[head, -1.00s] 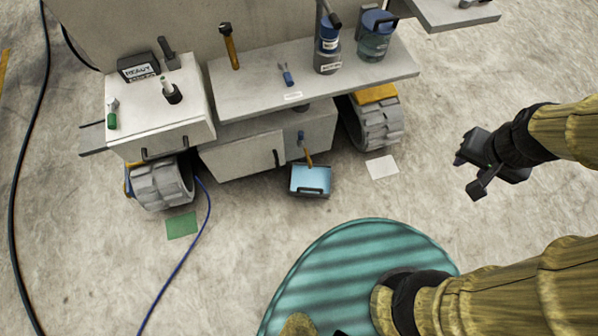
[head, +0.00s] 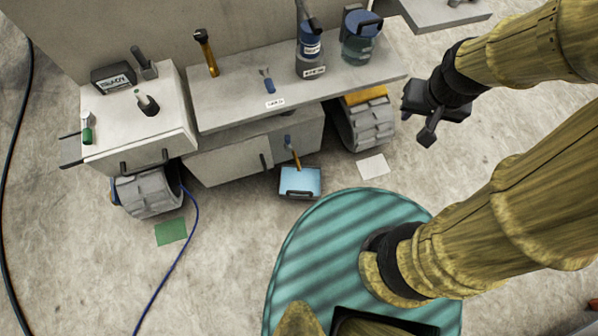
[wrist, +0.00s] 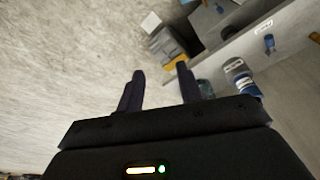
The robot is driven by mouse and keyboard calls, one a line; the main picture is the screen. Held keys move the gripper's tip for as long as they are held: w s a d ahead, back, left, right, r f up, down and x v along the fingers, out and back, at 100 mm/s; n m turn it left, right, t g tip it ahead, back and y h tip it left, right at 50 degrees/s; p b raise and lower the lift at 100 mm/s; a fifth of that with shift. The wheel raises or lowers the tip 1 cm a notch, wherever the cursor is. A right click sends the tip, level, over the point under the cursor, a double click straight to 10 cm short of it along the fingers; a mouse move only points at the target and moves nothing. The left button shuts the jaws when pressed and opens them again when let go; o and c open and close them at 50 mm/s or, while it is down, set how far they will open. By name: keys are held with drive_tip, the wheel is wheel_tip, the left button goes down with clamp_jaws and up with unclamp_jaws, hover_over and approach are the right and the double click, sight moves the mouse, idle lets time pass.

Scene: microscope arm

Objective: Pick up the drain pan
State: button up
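The drain pan looks to be the light blue pan (head: 300,181) with a dark rim and a black front handle. I cannot make out the pan clearly in the wrist view.
The bench shelf (head: 235,108) holds jars and tools above the pan. Ridged wheels (head: 366,124) stand under the bench. A white sheet (head: 373,166), a green sheet (head: 171,231) and a blue cable (head: 166,279) lie on the floor. Floor in front of the pan is clear on the left.

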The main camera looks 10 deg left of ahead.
drive_tip(key=shift+o, duration=0.7)
drive_tip(key=shift+s+d, duration=0.15)
drive_tip(key=shift+s, duration=0.2)
drive_tip(key=n+g+h+b, duration=0.2)
drive_tip(key=n+b, duration=1.1)
drive_tip(key=b, duration=2)
hover_over(300, 193)
drive_tip(key=d, duration=0.3)
wheel_tip(300, 193, down, 54)
drive_tip(key=f, duration=0.1)
drive_tip(key=s+a+f+n+b, duration=0.1)
drive_tip(key=a+f+n+b, duration=0.1)
drive_tip(key=f, duration=0.6)
drive_tip(key=s+a+f+n+t+h+b, duration=0.1)
drive_tip(key=a+f+n+b, duration=0.1)
drive_tip(key=f+b, duration=0.4)
drive_tip(key=s+a+f+n+t+h+b, duration=0.1)
drive_tip(key=a+f+b, duration=0.3)
drive_tip(key=f, duration=0.5)
drive_tip(key=shift+s+a+f+n, duration=0.3)
drive_tip(key=shift+n, duration=0.4)
drive_tip(key=b+x, duration=0.7)
drive_tip(key=x, duration=0.5)
drive_tip(key=shift+w+d, duration=0.1)
drive_tip(key=shift+w, duration=0.05)
